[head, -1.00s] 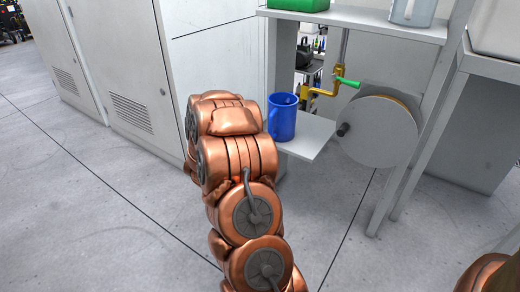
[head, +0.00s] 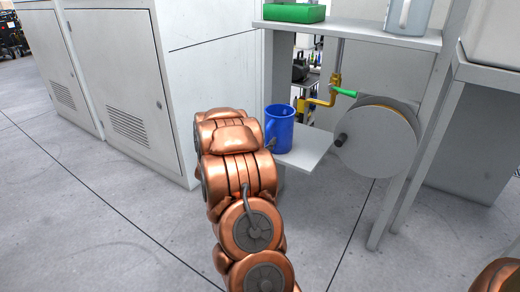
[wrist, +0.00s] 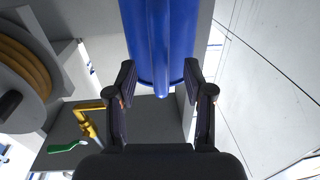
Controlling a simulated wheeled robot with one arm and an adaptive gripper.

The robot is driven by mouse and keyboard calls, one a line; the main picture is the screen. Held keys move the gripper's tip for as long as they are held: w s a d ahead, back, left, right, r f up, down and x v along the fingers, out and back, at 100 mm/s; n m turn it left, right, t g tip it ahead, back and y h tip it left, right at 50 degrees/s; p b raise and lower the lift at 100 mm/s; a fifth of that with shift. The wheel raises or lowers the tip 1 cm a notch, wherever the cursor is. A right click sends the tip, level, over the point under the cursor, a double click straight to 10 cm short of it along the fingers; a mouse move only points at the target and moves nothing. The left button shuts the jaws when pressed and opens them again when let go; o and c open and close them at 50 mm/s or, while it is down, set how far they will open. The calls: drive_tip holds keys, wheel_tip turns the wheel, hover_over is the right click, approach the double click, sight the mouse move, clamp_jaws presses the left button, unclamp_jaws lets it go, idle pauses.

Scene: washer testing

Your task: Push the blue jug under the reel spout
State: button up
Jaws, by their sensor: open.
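The blue jug (head: 281,132) stands upright on the low grey shelf (head: 311,152), left of the brass reel spout (head: 325,98). In the wrist view the jug (wrist: 175,40) fills the top middle. In the head view my copper arm hides most of the gripper. The brass spout with its green handle also shows at lower left in the wrist view (wrist: 86,122).
The hose reel (head: 375,140) is right of the shelf. An upper shelf (head: 365,34) above holds a green box (head: 294,13) and a grey jug (head: 408,14). White cabinets (head: 115,75) stand left. The floor in front is clear.

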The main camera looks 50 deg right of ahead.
sight(276, 133)
drive_tip(key=shift+w+d, duration=0.15)
drive_tip(key=shift+d, duration=0.9)
clamp_jaws()
